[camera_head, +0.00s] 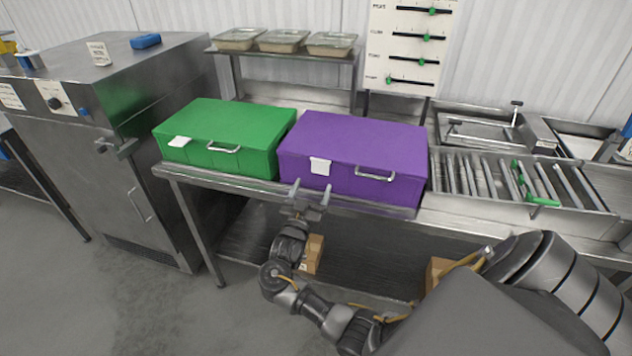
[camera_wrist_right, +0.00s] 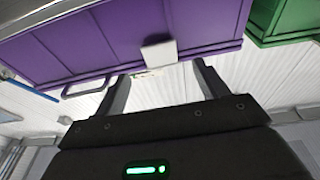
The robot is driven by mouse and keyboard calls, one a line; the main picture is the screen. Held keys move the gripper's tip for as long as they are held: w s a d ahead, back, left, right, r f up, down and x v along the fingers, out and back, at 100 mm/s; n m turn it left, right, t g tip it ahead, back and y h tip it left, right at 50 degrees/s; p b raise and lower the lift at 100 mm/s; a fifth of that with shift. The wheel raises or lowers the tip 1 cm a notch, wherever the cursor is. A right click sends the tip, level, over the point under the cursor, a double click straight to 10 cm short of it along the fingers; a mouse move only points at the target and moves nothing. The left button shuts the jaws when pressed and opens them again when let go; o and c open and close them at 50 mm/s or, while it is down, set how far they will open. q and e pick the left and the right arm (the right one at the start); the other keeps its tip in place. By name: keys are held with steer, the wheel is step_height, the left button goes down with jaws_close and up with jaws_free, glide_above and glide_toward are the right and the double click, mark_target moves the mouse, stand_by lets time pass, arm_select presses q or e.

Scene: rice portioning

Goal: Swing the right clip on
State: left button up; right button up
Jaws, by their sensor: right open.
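A purple lidded box (camera_head: 355,135) stands on the steel bench. Its front carries a white tab (camera_head: 320,166) near the left and a silver wire loop (camera_head: 375,175) further right. I cannot tell which part is the right clip, or whether it is fastened. My right gripper (camera_head: 311,188) is open and empty, just in front of the box below the white tab. The right wrist view shows the purple box (camera_wrist_right: 200,22), the tab (camera_wrist_right: 160,53) above the gap between the fingers (camera_wrist_right: 158,78), and the loop to the left. My left gripper is out of view.
A green box (camera_head: 240,115) with a similar tab and loop stands left of the purple one. A roller rack (camera_head: 455,175) lies to the right. Trays (camera_head: 285,40) sit on a shelf behind. Cartons (camera_head: 312,255) are under the bench. A steel cabinet (camera_head: 110,150) stands left.

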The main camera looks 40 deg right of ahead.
steer(key=b+v, duration=0.1)
steer(key=v, duration=0.4)
stand_by(0.4)
steer(key=w+a+f+n+t+y, duration=0.25)
steer(key=a+f+n+y, duration=0.2)
steer(key=f, duration=0.35)
steer(key=w+a+f+n+t+y, duration=0.1)
steer(key=w+a+f+n+y, duration=0.3)
steer(key=f, duration=0.4)
steer(key=s+a+f+n+g+y, duration=0.1)
steer(key=s+f+g+y, duration=0.2)
steer(key=f, duration=0.6)
steer(key=s+a+f+n+g+y, duration=0.1)
steer(key=s+f+n+y, duration=0.1)
steer(key=s+f, duration=0.5)
steer(key=s+a+f+n+g+y, duration=0.1)
steer(key=s+f+g+y, duration=0.15)
steer(key=s+f, duration=0.75)
steer(key=s+f+g, duration=0.2)
steer(key=s+f, duration=0.2)
steer(key=s, duration=0.7)
steer(key=s+d+f+n+g, duration=0.1)
steer(key=s+f, duration=0.4)
steer(key=s, duration=0.6)
steer(key=s+d+f+g+y, duration=0.1)
steer(key=s+f+g, duration=0.3)
steer(key=s, duration=0.8)
steer(key=shift+f, duration=0.4)
